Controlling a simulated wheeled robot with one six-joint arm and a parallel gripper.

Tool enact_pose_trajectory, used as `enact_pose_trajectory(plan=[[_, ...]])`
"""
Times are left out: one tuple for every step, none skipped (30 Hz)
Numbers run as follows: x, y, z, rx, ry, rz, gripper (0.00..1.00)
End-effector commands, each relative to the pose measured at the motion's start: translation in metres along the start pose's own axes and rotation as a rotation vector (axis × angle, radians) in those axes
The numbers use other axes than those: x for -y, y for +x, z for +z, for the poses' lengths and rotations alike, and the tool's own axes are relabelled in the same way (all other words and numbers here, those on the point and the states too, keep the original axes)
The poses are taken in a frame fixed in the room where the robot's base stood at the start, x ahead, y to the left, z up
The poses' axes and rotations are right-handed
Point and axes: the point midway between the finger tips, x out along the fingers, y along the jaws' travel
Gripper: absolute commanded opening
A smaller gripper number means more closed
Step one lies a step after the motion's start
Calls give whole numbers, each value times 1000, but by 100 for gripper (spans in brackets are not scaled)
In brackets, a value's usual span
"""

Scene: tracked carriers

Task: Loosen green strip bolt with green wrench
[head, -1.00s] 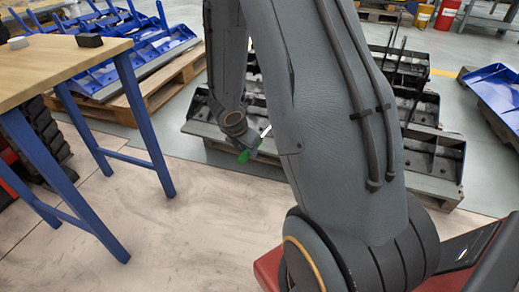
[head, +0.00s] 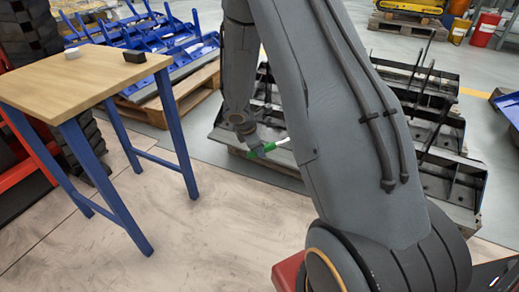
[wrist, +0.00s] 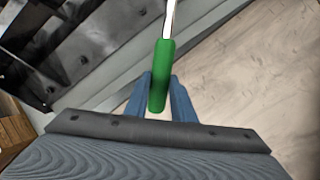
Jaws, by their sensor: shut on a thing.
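The green wrench (wrist: 161,75) has a green handle and a pale metal shaft. My gripper (wrist: 160,90) is shut on its handle in the wrist view, and the shaft points away past the top edge. The wrench's far end is out of the wrist view. I cannot make out a green strip bolt in any view.
Black metal carriers (head: 440,160) on a pallet stand behind and right of my arm. A wooden table (head: 80,80) with blue legs stands at left, with a black block (head: 135,54) and a white piece (head: 72,53) on it. Pale floor (head: 190,235) is clear between.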

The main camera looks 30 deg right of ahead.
Motion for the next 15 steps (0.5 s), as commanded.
enact_pose_trajectory(plan=[[0,0,0,0,0,1,0],[0,0,0,0,0,1,0],[0,0,0,0,0,1,0],[0,0,0,0,0,1,0],[0,0,0,0,-1,1,0],[0,0,0,1,-1,1,0],[0,0,0,1,-1,1,0],[0,1,0,1,-1,1,0],[0,1,0,2,-1,1,0],[0,2,0,2,-1,1,0],[0,3,0,3,-1,2,0],[0,4,0,3,-1,2,0],[0,4,0,4,-1,2,0],[0,5,-1,5,-1,2,0],[0,6,-1,6,-1,3,0]])
